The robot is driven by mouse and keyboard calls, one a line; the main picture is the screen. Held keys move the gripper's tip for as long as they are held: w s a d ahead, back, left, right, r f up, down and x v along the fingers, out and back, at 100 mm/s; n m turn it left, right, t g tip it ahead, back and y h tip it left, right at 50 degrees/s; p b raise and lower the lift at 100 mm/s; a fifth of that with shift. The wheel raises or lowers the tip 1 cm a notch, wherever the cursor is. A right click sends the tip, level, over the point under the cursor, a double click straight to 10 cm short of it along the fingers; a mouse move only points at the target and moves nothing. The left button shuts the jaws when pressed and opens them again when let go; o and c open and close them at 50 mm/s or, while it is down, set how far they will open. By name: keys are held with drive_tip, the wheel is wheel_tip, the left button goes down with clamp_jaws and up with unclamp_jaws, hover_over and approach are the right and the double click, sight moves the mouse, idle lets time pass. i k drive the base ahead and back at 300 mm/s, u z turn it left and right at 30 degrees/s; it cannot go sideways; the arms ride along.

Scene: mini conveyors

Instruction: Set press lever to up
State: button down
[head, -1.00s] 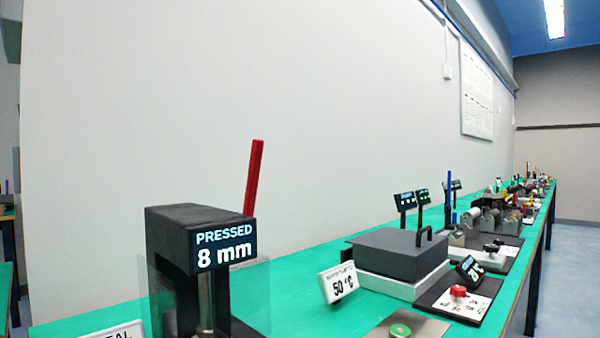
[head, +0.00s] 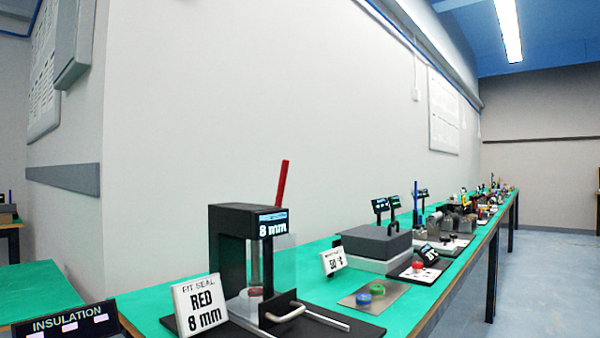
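The press (head: 232,225) is a black frame standing on the green bench in the head view. Its red press lever (head: 282,184) sticks up behind the press head, near upright with a slight tilt to the right. The press display (head: 273,226) reads 8 mm; its upper line is too small to read surely. A clear guard and a pale drawer with a handle (head: 285,314) are at the press base, with a reddish piece (head: 254,293) inside. My gripper is not in view.
A sign (head: 200,305) reading "FIT SEAL RED 8 mm" stands front left of the press. A plate with blue and green discs (head: 377,289) and a grey lidded box (head: 376,243) lie to the right. Open floor (head: 540,280) runs along the bench's right side.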

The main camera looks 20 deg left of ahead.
sight(284, 166)
drive_tip(key=z, duration=0.75)
drive_tip(key=i, duration=1)
drive_tip(key=u, duration=0.4)
